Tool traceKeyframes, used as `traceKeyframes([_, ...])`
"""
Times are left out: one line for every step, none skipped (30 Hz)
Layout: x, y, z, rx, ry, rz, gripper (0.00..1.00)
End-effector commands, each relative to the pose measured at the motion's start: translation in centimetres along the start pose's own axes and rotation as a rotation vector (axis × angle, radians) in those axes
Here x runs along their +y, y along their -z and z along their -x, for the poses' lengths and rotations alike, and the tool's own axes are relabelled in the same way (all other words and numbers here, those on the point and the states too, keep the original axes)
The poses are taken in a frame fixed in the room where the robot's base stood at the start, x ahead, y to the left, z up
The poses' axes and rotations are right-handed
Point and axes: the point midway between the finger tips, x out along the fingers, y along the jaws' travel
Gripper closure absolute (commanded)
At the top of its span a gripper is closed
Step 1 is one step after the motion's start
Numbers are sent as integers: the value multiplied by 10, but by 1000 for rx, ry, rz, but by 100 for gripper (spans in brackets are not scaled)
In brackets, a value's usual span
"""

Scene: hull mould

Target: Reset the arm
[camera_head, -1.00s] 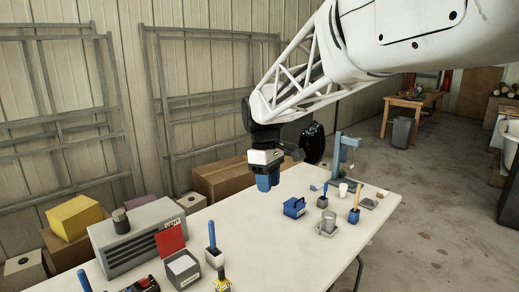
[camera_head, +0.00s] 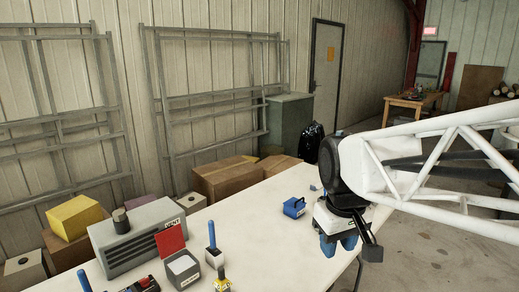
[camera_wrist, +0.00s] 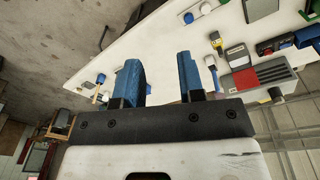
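My gripper (camera_head: 338,245) hangs over the right part of the white table (camera_head: 262,240) in the head view, fingers pointing down. In the wrist view its two blue fingers (camera_wrist: 160,80) stand apart with nothing between them. It is open and empty. In the head view my arm reaches in from the right and hides the items at the table's right end.
A grey vent box (camera_head: 135,242) with a red plate (camera_head: 172,239) stands on the table's left, near a blue-handled tool (camera_head: 212,236) in a tub. A small blue carrier (camera_head: 294,207) sits left of my gripper. Cardboard boxes (camera_head: 225,180) stand behind the table.

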Motion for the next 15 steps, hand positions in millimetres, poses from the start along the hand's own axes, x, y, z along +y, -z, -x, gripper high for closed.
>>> traceKeyframes([0,-14,-2,12,-3,-34,64])
traceKeyframes([0,-21,-4,19,-4,-54,64])
traceKeyframes([1,-30,-7,29,-6,-83,64])
traceKeyframes([1,-37,-9,37,-8,-103,64])
traceKeyframes([1,-44,-11,43,-9,-125,64])
traceKeyframes([0,-54,-14,52,-10,-151,64])
traceKeyframes([0,-60,-16,60,-12,-172,64])
traceKeyframes([0,-66,-18,67,-13,-192,64])
traceKeyframes([-1,-75,-21,75,-14,-218,64])
traceKeyframes([-1,-80,-23,81,-15,-235,64])
traceKeyframes([-1,-86,-25,87,-15,-252,64])
traceKeyframes([-2,-92,-28,95,-16,-272,64])
traceKeyframes([-2,-96,-30,100,-17,-286,64])
traceKeyframes([-3,-100,-32,103,-17,-299,64])
traceKeyframes([-3,-105,-34,108,-18,-313,64])
